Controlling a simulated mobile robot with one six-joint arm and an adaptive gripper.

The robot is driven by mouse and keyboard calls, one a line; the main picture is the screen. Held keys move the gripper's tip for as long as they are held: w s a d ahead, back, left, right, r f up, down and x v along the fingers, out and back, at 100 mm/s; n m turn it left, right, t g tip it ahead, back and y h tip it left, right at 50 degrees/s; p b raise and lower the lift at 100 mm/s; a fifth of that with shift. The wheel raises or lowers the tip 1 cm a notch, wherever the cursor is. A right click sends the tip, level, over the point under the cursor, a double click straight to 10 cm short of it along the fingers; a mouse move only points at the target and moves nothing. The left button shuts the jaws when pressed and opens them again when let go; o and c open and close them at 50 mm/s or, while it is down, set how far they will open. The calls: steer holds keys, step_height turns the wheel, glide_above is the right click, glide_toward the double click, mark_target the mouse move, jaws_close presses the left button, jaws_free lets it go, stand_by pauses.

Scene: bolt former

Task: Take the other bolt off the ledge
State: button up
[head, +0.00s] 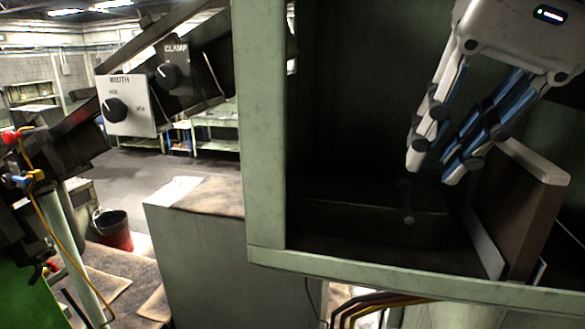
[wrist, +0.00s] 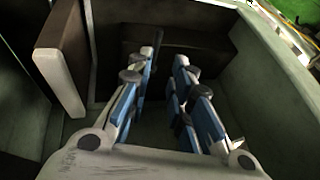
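A dark bolt (head: 407,203) shows faintly in the head view, at the front of a dark ledge (head: 350,218) inside the green machine housing. My gripper (head: 434,172) hangs inside the housing from the upper right, above and slightly right of the bolt. Its blue-padded fingers are apart, and nothing shows between them. In the wrist view my gripper (wrist: 166,62) points toward the dark ledge (wrist: 185,62), with a clear gap between the fingers. No second bolt is visible.
A brown and pale upright plate (head: 525,205) stands right of the ledge, close to my fingers; it also shows in the wrist view (wrist: 62,60). The housing's green front rim (head: 400,278) and left post (head: 262,130) border the opening. A red bucket (head: 113,232) stands far left.

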mark_target(410, 202)
steer(key=x, duration=0.6)
steer(key=shift+s+d+f, duration=0.25)
steer(key=shift+s+f, duration=0.05)
steer(key=shift+w+f, duration=0.25)
steer(key=shift+c, duration=0.2)
jaws_close()
